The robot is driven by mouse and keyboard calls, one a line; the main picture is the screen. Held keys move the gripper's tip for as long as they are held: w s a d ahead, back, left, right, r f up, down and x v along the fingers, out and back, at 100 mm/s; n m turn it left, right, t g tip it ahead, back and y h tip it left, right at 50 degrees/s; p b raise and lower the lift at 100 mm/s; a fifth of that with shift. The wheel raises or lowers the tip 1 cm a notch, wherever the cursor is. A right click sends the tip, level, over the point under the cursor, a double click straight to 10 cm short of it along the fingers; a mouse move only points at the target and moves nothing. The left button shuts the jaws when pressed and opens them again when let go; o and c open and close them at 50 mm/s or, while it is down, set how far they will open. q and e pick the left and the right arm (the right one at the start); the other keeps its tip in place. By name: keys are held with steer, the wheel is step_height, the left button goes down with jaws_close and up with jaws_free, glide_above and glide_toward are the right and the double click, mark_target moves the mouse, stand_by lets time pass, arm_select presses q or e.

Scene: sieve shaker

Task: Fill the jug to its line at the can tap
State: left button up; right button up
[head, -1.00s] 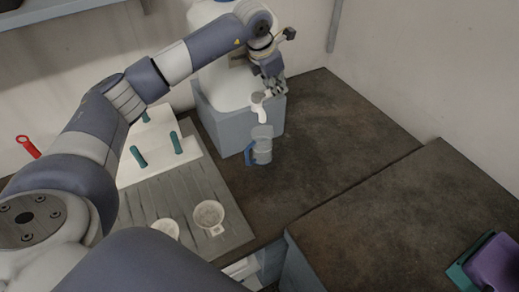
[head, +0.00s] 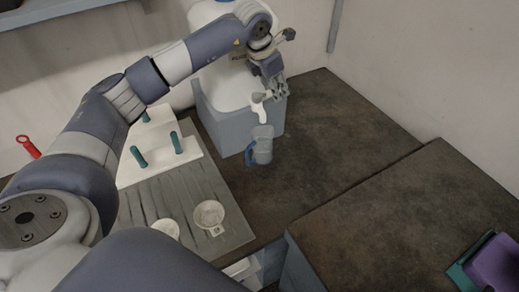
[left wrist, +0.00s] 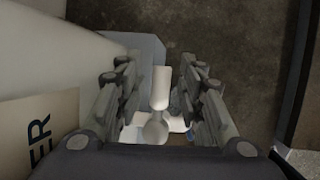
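The can (head: 222,80), large and white, stands in a grey-blue stand (head: 220,128) against the back wall. Its white tap (head: 258,97) points down at the front. The blue-grey jug (head: 262,148) stands upright on the worktop under the tap, handle to the left; its line and water level cannot be made out. My left gripper (head: 273,88) is at the tap. In the left wrist view my left gripper's fingers (left wrist: 160,100) are apart, on either side of the white tap lever (left wrist: 160,88), with gaps showing. The jug is mostly hidden there. My right gripper is not in view.
A white rack with teal handles (head: 160,158) stands left of the jug on a grey grooved board (head: 180,195), with two round pale dishes (head: 209,214) in front. A purple and teal item (head: 494,262) lies at the right. The dark worktop (head: 330,130) right of the jug is clear.

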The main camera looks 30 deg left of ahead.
arm_select(q)
steer(key=v, duration=1.2)
